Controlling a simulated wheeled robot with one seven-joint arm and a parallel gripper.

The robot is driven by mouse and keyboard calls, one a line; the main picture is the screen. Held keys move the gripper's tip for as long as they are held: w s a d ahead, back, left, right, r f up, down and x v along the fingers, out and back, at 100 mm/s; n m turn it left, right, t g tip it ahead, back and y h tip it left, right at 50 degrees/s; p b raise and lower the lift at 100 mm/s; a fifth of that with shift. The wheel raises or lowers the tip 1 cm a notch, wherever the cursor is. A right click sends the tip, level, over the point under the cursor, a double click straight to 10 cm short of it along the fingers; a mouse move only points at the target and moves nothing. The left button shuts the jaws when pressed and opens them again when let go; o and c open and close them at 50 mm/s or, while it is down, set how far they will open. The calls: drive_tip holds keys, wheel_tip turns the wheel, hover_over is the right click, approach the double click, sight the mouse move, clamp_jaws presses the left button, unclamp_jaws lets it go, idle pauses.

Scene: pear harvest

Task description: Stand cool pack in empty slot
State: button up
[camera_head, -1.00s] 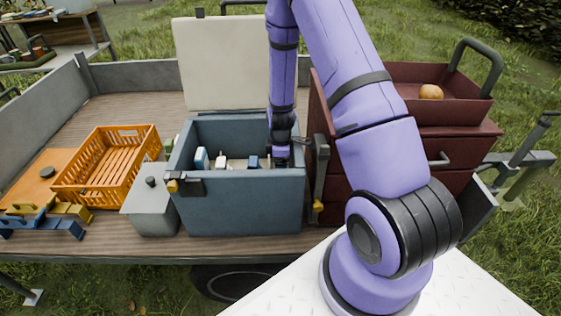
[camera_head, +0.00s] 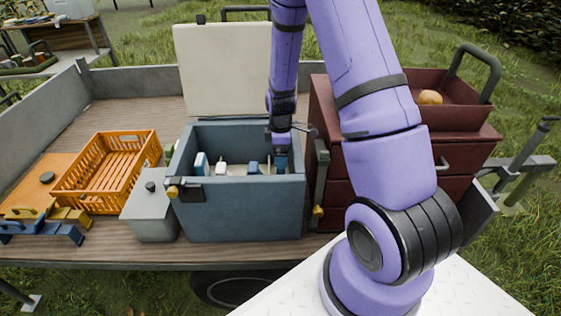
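The blue-grey cool box (camera_head: 240,210) stands open on the trailer bed, its pale lid (camera_head: 228,65) upright behind it. Inside, a white and blue cool pack (camera_head: 202,163) stands at the left. A small white-topped item (camera_head: 221,168) is beside it, and a small blue item (camera_head: 253,168) is right of the middle. My gripper (camera_head: 281,152) points down into the right end of the box. A dark blue shape (camera_head: 281,163) shows right below it; I cannot tell whether it is held. The fingertips and the box floor are mostly hidden by the front wall.
A dark red drawer cabinet (camera_head: 415,155) stands close right of the box, with a round fruit (camera_head: 430,97) in its top tray. A grey lidded canister (camera_head: 152,212) and an orange crate (camera_head: 107,170) stand to the left. The bed behind the crate is clear.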

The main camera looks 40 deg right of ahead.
wheel_tip(320, 180, up, 6)
drive_tip(key=shift+f, duration=0.2)
drive_tip(key=s+a+r+m+t, duration=0.1)
drive_tip(key=s+a+r+m, duration=0.25)
drive_tip(key=r, duration=0.75)
drive_tip(key=s+a+r+m+t, duration=0.2)
drive_tip(key=s+a+r, duration=0.2)
drive_tip(key=r, duration=0.7)
drive_tip(key=s+a+r+m+t, duration=0.1)
drive_tip(key=s+a+r+m, duration=0.1)
drive_tip(key=s+r, duration=0.3)
drive_tip(key=s+a+r+m+t, duration=0.1)
drive_tip(key=s+r, duration=0.4)
drive_tip(key=s, duration=0.7)
drive_tip(key=shift+s+a+r+m, duration=0.4)
drive_tip(key=shift+a+m, duration=0.45)
drive_tip(key=shift+m, duration=0.5)
drive_tip(key=shift+c, duration=0.2)
